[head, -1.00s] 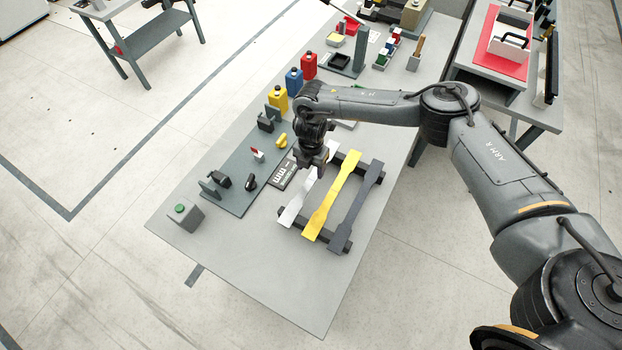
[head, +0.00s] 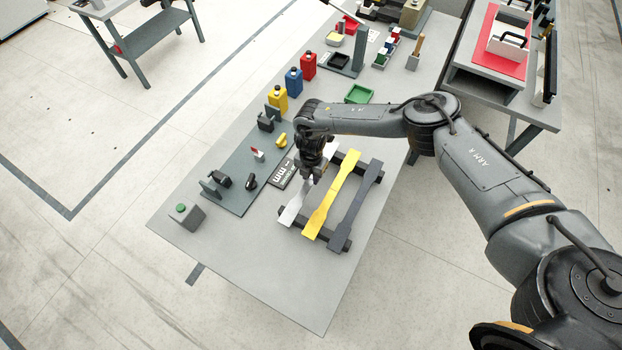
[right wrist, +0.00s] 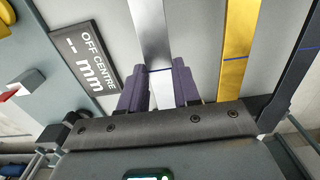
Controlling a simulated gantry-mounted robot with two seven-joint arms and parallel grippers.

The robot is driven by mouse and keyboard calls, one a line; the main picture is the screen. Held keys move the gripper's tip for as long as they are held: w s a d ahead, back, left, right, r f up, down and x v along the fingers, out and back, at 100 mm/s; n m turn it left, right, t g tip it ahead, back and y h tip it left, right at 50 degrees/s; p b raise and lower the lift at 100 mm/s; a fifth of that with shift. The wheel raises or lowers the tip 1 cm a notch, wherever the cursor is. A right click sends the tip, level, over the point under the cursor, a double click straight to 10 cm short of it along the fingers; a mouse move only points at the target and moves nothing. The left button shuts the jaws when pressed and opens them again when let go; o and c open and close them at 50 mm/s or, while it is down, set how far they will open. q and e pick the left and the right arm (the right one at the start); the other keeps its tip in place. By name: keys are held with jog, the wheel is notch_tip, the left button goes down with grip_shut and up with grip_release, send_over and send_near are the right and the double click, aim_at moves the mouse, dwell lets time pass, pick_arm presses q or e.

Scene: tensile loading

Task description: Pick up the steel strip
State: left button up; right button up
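The steel strip is the pale silver dog-bone strip (head: 291,214), leftmost of three lying across two dark rack bars. It also shows in the right wrist view (right wrist: 146,22). My right gripper (head: 315,179) is low over its middle in the head view. In the right wrist view, the purple fingers of my right gripper (right wrist: 160,85) stand on either side of its narrow part, near a blue line. Little gap shows between fingers and strip, and I cannot tell whether they press on it. The strip still lies along the rack. My left gripper is not in view.
A yellow strip (head: 323,213) and a dark grey strip (head: 361,204) lie just right of it, the yellow one close to the gripper. An "OFF CENTRE mm" plate (head: 282,173) is close on the left. The table's front end is clear (head: 262,264).

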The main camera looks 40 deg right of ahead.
grip_shut()
jog(key=shift+r, duration=0.15)
